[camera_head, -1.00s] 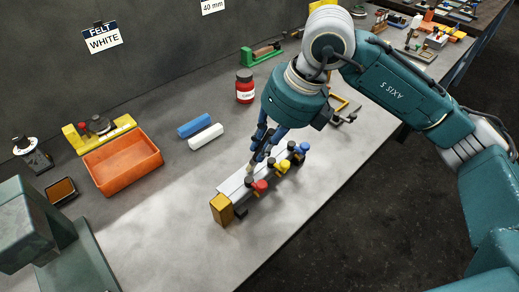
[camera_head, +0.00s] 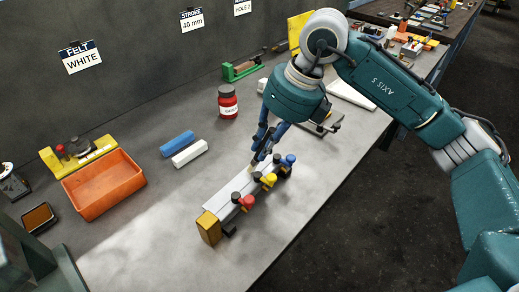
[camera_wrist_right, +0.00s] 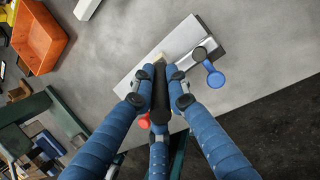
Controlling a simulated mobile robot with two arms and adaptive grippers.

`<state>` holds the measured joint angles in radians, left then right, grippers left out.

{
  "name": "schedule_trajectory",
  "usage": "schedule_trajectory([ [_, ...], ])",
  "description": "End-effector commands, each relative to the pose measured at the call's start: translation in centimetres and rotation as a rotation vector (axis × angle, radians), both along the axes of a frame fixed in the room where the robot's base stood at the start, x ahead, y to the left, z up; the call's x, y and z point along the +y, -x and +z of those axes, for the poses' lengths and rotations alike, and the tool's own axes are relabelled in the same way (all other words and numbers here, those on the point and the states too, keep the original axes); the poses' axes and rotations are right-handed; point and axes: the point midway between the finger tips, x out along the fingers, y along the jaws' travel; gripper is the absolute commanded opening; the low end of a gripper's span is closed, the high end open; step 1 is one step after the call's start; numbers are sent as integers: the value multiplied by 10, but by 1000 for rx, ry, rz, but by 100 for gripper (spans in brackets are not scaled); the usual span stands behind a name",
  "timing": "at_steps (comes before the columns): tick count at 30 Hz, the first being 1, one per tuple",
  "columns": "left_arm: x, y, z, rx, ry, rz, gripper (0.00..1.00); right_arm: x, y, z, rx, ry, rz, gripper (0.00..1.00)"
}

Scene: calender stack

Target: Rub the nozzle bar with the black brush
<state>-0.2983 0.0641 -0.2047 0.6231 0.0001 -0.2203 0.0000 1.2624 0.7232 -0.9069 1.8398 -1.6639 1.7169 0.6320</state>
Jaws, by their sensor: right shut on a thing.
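The nozzle bar (camera_head: 224,194) is a pale grey bar lying on the bench, with a yellow end block (camera_head: 208,228) and red, yellow and blue valves along its near side. It also shows in the right wrist view (camera_wrist_right: 188,42). My right gripper (camera_head: 262,146) is over the bar's far half, near the blue valve (camera_head: 289,160). In the right wrist view its blue fingers (camera_wrist_right: 160,78) are shut on the black brush (camera_wrist_right: 161,100). The brush's cream tip (camera_wrist_right: 158,58) is at the bar's top; whether it touches is unclear. My left gripper is out of view.
An orange bin (camera_head: 103,184) stands at the left, with blue (camera_head: 177,144) and white (camera_head: 190,153) blocks right of it. A red jar (camera_head: 228,103) stands behind the bar. The bench in front of the bar is clear up to its edge.

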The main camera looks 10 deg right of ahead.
Motion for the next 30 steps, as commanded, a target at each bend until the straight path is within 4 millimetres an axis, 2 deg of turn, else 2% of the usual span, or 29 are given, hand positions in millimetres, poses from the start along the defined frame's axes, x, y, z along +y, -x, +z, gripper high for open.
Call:
schedule_trajectory([
  [6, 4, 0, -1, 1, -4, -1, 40, -12, -9, 1, 0, -1, 1, 0],
  [17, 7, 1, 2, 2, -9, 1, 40, -12, -9, 6, -1, -1, 2, 0],
  [30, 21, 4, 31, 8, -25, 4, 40, -12, -9, 49, -2, -2, 1, 0],
])
